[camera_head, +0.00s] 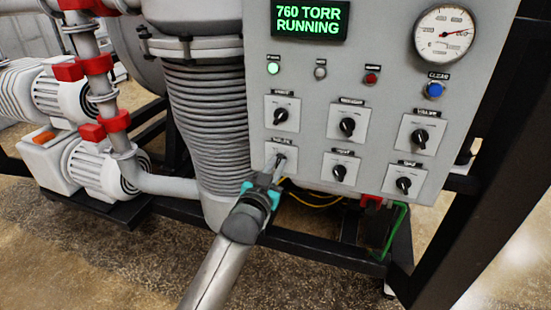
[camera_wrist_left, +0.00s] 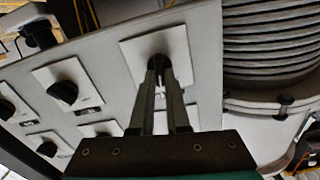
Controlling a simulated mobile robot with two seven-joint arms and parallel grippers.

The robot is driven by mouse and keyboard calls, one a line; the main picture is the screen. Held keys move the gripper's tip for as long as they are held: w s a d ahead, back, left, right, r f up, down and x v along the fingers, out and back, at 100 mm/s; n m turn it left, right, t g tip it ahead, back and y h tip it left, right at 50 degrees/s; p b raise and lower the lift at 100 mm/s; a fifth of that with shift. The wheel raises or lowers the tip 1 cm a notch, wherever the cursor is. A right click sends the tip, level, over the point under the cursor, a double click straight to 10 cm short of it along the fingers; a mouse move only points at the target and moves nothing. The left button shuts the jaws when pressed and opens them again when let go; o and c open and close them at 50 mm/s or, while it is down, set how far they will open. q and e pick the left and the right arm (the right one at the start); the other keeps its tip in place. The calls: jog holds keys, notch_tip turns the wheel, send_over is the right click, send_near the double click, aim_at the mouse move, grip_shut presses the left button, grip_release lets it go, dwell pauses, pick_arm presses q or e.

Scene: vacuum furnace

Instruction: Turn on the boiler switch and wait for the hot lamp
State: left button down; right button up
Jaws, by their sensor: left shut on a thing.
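A grey control panel (camera_head: 300,108) carries two rows of black rotary switches on white plates. My left gripper (camera_head: 277,168) is at the lower-left switch (camera_head: 287,158), with its label too small to read. In the left wrist view the narrow fingers (camera_wrist_left: 160,75) are closed around that switch's black knob (camera_wrist_left: 157,62), which they mostly hide. Of the indicator lamps, the left one (camera_head: 274,68) glows green. The middle lamp (camera_head: 320,72) looks grey and unlit; the right lamp (camera_head: 371,78) is dark red. Their labels are hard to read. My right gripper is not in view.
The display (camera_head: 309,20) reads 760 TORR RUNNING. A dial gauge (camera_head: 444,34) and a blue button (camera_head: 434,90) are at the panel's right. Ribbed bellows (camera_head: 208,125) stand close on the left, beside white pumps (camera_head: 95,170). A dark frame (camera_head: 345,255) runs below the panel.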

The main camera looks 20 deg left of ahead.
pick_arm(q)
jog(key=shift+d+m+p, duration=0.1)
jog(key=shift+m+p, duration=0.6)
jog(key=shift+m, duration=1.3)
jog(key=c, duration=0.9)
grip_release()
jog(key=shift+s, duration=0.1)
jog(key=s+p, duration=0.1)
jog(key=s, duration=1.4)
jog(key=shift+a+p, duration=0.3)
